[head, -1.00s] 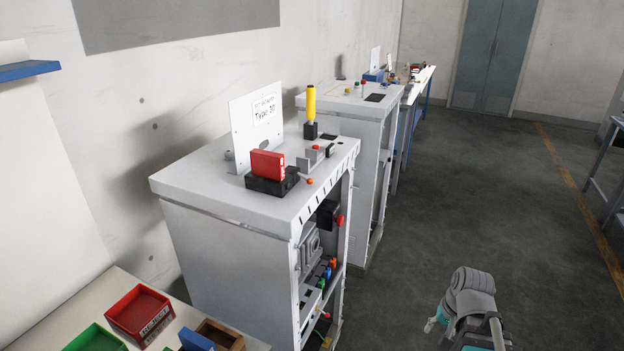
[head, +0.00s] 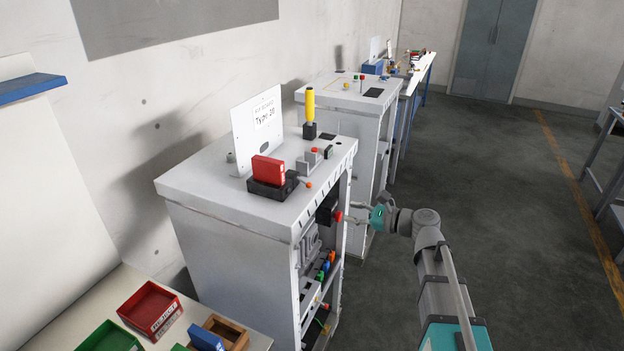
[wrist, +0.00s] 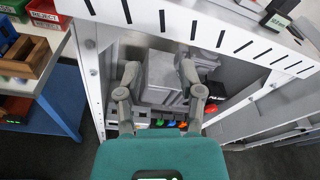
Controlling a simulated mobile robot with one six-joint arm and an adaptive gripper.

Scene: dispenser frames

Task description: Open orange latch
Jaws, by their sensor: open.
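A row of small coloured latches sits low inside the open-sided cabinet. The orange latch (head: 332,257) is at its far end in the head view, beside a blue and a green one. In the wrist view the orange latch (wrist: 183,125) is at the row's right, partly near my right finger. My gripper (wrist: 158,72) is open and empty, its fingers in front of a grey box-shaped unit (wrist: 163,85). In the head view my gripper (head: 355,212) is at the cabinet's open side, higher than the latch and close to a red knob (head: 338,216).
The cabinet's top (head: 215,190) overhangs the opening and carries a red block (head: 268,169) and a yellow handle (head: 310,103). A second cabinet (head: 345,95) stands behind. Bins, including a red one (head: 150,309), are at lower left.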

